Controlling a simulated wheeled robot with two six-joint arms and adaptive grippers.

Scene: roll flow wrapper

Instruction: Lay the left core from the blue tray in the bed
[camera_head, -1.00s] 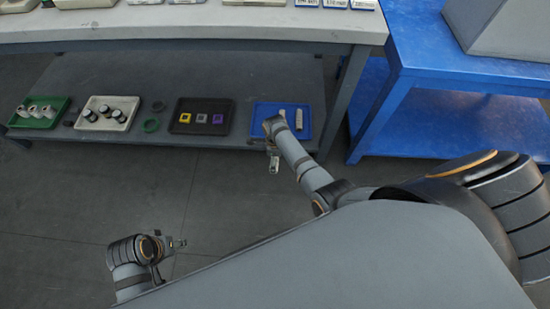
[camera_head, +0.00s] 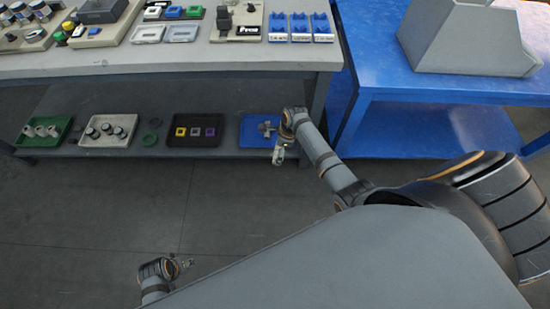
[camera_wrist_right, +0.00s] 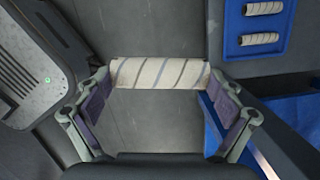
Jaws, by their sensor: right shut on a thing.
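My right gripper (camera_wrist_right: 160,87) is shut on a pale, diagonally striped core (camera_wrist_right: 160,73), gripped by its two ends, in the right wrist view. In the head view the right gripper (camera_head: 278,155) is just in front of the lower shelf, near the blue tray (camera_head: 256,139). The blue tray also shows at the upper right of the right wrist view (camera_wrist_right: 232,28), with two more striped cores lying in it, an upper one (camera_wrist_right: 264,8) and a lower one (camera_wrist_right: 259,39). My left gripper (camera_head: 187,264) is low over the floor, too small to read. I cannot pick out the bed.
The lower shelf also holds a dark tray with coloured squares (camera_head: 194,142), a white tray (camera_head: 108,141) and a green tray (camera_head: 43,142). The grey tabletop (camera_head: 200,60) above it carries several fixtures, including blue holders (camera_head: 300,28). A blue table (camera_head: 440,90) stands at right.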

